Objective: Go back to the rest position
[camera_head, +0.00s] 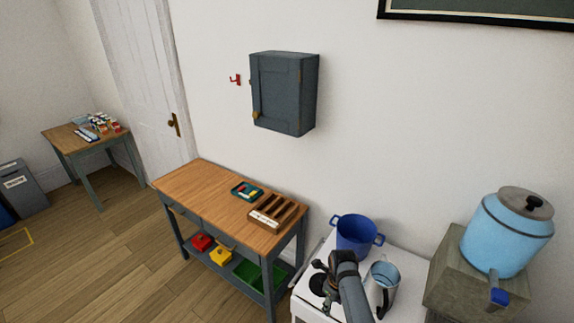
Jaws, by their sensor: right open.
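My right gripper (322,282) is over the white stove (406,272), at the lower middle of the head view. It is open, and I see nothing held in it. My arm comes up from the bottom edge behind it and hides part of the stove top. A blue pot (356,234) stands on the stove behind the gripper. My left gripper is not in view.
A wooden table (195,182) left of the stove carries a small green tray (247,191) and a slotted wooden rack (272,213). A light blue drink dispenser (505,245) stands on a block at the right. A grey cabinet (283,93) hangs on the wall.

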